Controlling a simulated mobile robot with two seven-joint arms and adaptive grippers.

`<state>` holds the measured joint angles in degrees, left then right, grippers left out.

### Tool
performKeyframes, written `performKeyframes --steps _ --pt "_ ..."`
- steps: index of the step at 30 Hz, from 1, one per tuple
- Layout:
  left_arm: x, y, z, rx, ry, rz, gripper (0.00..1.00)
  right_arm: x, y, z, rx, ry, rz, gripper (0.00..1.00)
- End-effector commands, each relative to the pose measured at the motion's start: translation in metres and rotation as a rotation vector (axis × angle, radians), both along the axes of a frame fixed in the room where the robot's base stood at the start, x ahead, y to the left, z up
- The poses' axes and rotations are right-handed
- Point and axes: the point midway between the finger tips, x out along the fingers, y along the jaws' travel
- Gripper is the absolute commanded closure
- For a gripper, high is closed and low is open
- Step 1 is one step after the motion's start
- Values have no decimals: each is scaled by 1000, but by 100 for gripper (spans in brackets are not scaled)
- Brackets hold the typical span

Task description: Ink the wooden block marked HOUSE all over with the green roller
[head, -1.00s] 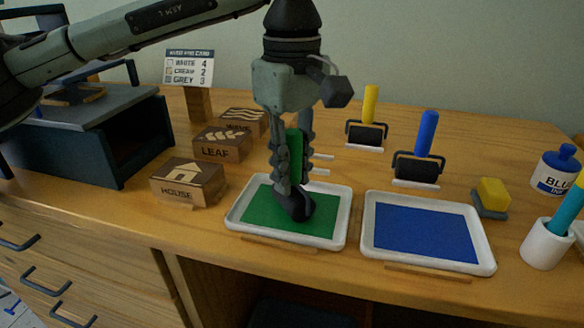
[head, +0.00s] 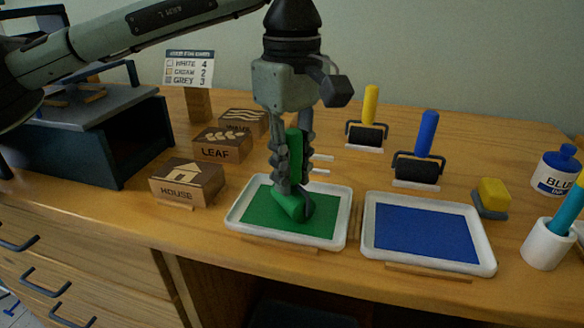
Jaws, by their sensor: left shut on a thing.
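My left gripper (head: 292,172) is shut on the upright handle of the green roller (head: 294,145). The roller's drum (head: 290,206) is now green on its visible side and rests on the green ink in the white-rimmed tray (head: 240,223). The wooden block marked HOUSE (head: 186,183) sits left of the tray, with a house picture on its top. Its top shows dark and pale wood tones and no green. My right gripper is not in view.
The LEAF block (head: 222,145) and WAVE block (head: 243,122) stand behind the HOUSE block. A blue ink tray (head: 487,250) lies to the right. Yellow (head: 370,103) and blue (head: 427,133) rollers stand behind. A dark press-like box (head: 120,140) stands at left.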

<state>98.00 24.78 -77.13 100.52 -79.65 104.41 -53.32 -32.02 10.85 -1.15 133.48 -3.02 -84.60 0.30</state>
Motion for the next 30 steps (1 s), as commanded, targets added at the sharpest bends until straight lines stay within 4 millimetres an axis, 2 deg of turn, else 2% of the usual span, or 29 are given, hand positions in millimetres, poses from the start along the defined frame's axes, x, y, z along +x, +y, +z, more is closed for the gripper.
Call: performKeyframes --steps 5,25,30 --pt "-1 0 8 2 2 -1 100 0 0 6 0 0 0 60" --pt "0 0 63 1 1 -1 100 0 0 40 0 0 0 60" --pt "0 0 71 -1 1 -1 100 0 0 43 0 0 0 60"
